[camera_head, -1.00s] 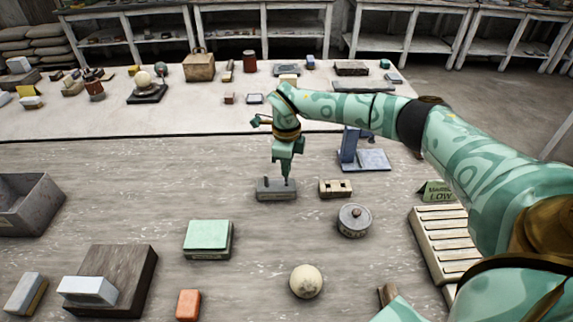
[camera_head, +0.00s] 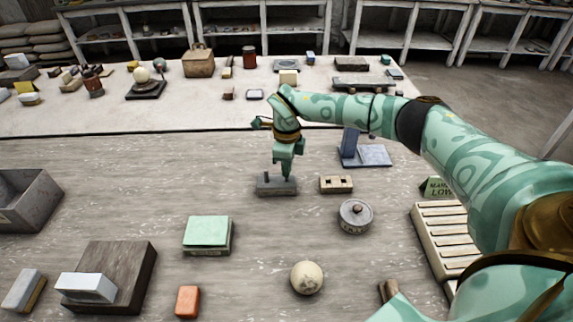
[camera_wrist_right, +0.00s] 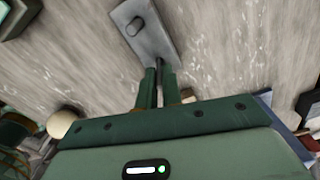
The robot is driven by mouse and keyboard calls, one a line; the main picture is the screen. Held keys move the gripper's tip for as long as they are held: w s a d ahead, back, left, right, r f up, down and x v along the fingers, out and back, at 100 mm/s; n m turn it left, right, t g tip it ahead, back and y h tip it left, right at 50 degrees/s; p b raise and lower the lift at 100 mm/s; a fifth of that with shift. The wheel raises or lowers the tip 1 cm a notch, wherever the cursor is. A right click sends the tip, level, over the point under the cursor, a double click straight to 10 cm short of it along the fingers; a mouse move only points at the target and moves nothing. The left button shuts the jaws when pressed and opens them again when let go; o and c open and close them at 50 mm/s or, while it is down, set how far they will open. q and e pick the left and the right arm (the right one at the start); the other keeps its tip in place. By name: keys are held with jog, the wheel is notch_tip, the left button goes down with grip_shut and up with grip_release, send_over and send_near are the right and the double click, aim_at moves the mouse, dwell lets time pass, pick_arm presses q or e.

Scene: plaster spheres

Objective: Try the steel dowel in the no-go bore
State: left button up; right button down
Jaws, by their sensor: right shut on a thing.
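A dark grey block (camera_head: 268,189) lies on the table in the middle of the head view, with a short dark peg (camera_head: 265,178) upright at its left end. My right gripper (camera_head: 287,176) points down over the block's right end. In the right wrist view its fingers (camera_wrist_right: 152,88) are shut on a thin dark dowel (camera_wrist_right: 159,66) at the near end of the grey block (camera_wrist_right: 150,42). I cannot tell how deep the dowel sits in the block. A tan block (camera_head: 336,190) with two dark square-looking openings lies just right of it, apart from the gripper. My left gripper is not in view.
A round grey weight (camera_head: 355,216), a pale ball (camera_head: 307,278) and a green-topped box (camera_head: 207,232) stand nearer. A blue-grey stand (camera_head: 366,156) is behind right. A slatted tray (camera_head: 445,240) and green sign (camera_head: 437,187) are at right.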

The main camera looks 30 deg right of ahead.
jog(key=shift+f+b, duration=0.4)
jog(key=shift+f, duration=0.65)
jog(key=shift+r, duration=0.15)
dwell(0.4)
jog(key=shift+r+p, duration=3.15)
jog(key=shift+r, duration=0.8)
